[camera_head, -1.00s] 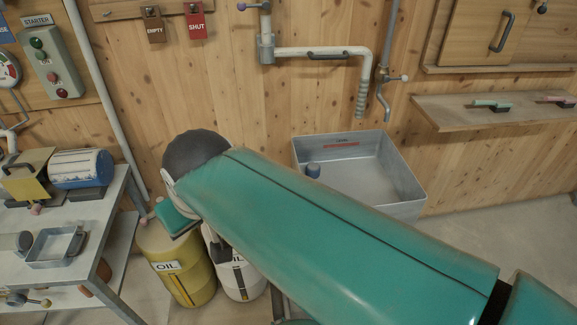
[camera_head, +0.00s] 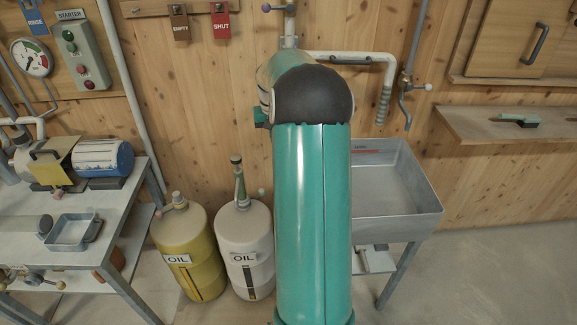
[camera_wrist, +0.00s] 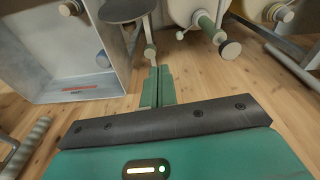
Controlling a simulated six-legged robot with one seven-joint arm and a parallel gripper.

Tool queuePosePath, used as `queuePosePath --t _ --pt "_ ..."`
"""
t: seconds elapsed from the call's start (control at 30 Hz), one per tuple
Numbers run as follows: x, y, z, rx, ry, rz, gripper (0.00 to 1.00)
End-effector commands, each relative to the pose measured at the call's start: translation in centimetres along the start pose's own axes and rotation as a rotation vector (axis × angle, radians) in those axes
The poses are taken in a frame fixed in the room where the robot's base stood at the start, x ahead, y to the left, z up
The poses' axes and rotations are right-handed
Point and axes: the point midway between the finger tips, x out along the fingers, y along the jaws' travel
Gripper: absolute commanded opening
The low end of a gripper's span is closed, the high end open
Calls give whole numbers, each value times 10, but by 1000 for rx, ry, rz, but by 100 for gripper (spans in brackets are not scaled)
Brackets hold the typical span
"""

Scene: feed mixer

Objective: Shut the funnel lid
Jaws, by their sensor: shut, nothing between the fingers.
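A grey round disc with a pale rim (camera_wrist: 125,9) shows at the top of the wrist view, cut off by the edge. It may be the funnel or its lid; I cannot tell which. A thin stalk with a pale knob (camera_wrist: 150,53) stands beside it, just beyond my fingertips in the picture. My gripper (camera_wrist: 158,68) is shut and empty, its green fingers together. I cannot tell whether the fingertips touch the knob. In the head view my arm hides the funnel area and the gripper fingers.
The metal sink (camera_head: 425,195) stands right of my arm. A white oil drum (camera_head: 245,268) and a yellow oil drum (camera_head: 190,270) stand left of it. A metal workbench (camera_head: 60,255) is farther left. A wall pipe (camera_head: 345,57) runs above the sink. Floor at right is clear.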

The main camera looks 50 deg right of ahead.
Motion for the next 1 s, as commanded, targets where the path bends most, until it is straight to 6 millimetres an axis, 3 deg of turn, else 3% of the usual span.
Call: queuePosePath --t 0.03,0.1,0.27,0.47,0.93,1.0 --pt "19 20 -8 34 -17 -5 0" --pt "36 40 -15 67 -30 -9 0" --pt "56 64 -21 104 -44 -14 0" --pt "75 64 -20 104 -48 -15 0" --pt "156 61 -17 103 -48 -15 0" --pt "152 60 -11 102 -43 -14 0"
